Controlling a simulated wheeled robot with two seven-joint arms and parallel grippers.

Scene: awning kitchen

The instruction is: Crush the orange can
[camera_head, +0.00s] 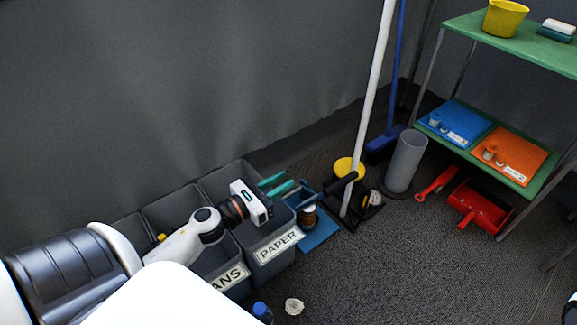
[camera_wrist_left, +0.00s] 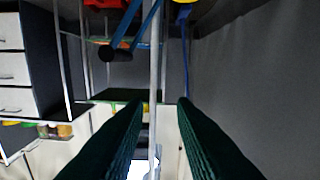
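My left gripper (camera_head: 277,184) reaches in from the left above the bins in the head view. Its two teal fingers are apart with nothing between them; in the wrist view the open fingertips (camera_wrist_left: 160,103) show too. A blue can crusher (camera_head: 304,194) with a black-gripped handle (camera_head: 345,183) stands just right of the fingers, apart from them. The handle also shows in the wrist view (camera_wrist_left: 113,53). A small brownish cylinder (camera_head: 308,216) is at the crusher's blue base; I cannot tell whether it is the orange can. My right gripper is not in view.
Grey bins marked PAPER (camera_head: 276,246) and CANS (camera_head: 227,278) stand below my left arm. A white pole (camera_head: 372,90), blue broom (camera_head: 385,143) and grey cylinder (camera_head: 405,162) stand to the right. A green shelf (camera_head: 480,38) is at right. The floor in front is mostly clear.

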